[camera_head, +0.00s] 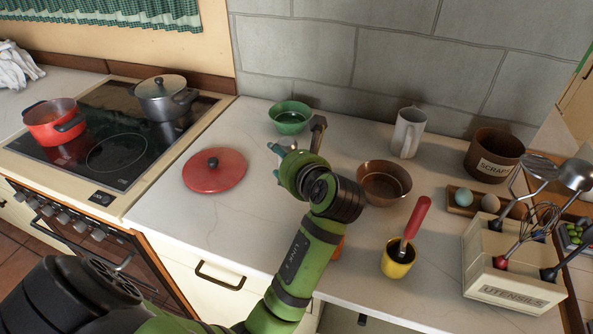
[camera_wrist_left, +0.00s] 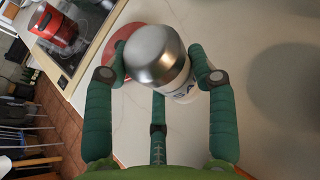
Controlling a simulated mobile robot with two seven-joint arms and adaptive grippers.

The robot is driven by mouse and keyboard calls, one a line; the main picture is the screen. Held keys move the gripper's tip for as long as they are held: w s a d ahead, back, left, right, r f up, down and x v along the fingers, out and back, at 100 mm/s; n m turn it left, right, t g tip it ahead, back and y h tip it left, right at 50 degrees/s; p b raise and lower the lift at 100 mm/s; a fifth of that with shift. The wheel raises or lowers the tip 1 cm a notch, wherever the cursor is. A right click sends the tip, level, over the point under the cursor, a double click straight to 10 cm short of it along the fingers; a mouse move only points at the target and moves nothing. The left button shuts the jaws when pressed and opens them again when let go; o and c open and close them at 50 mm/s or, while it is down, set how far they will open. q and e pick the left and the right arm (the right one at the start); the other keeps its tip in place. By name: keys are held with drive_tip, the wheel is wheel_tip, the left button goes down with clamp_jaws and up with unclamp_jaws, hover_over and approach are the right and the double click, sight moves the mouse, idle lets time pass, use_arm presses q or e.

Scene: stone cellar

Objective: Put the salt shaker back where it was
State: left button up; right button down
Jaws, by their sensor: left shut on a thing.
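The salt shaker (camera_wrist_left: 160,55) shows in the left wrist view, with a domed silver cap and a pale body with dark lettering. My left gripper (camera_head: 283,161) is shut on it, with green fingers on both sides of the shaker in the wrist view. In the head view my gripper is over the pale worktop (camera_head: 235,225), to the right of the red lid, and my own wrist hides most or all of the shaker. I cannot tell whether the shaker touches the worktop. My right gripper is not in view.
A scraps pot (camera_head: 494,155) and utensil box (camera_head: 512,275) stand right. Pots sit on the hob (camera_head: 113,150) left. The front-left worktop is clear.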

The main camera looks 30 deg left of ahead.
use_arm(q)
drive_tip(key=w+a+f, duration=0.1)
drive_tip(key=w, duration=0.2)
drive_tip(key=w+a+f, duration=0.1)
drive_tip(key=w+f, duration=0.1)
drive_tip(key=w, duration=0.1)
drive_tip(key=w+a+f, duration=0.1)
drive_tip(key=w+f, duration=0.1)
drive_tip(key=shift+w+f, duration=0.25)
drive_tip(key=shift+w, duration=0.15)
drive_tip(key=shift+f, duration=2.1)
drive_tip(key=shift+f, duration=0.1)
drive_tip(key=o, duration=1)
drive_tip(key=shift+o, duration=0.2)
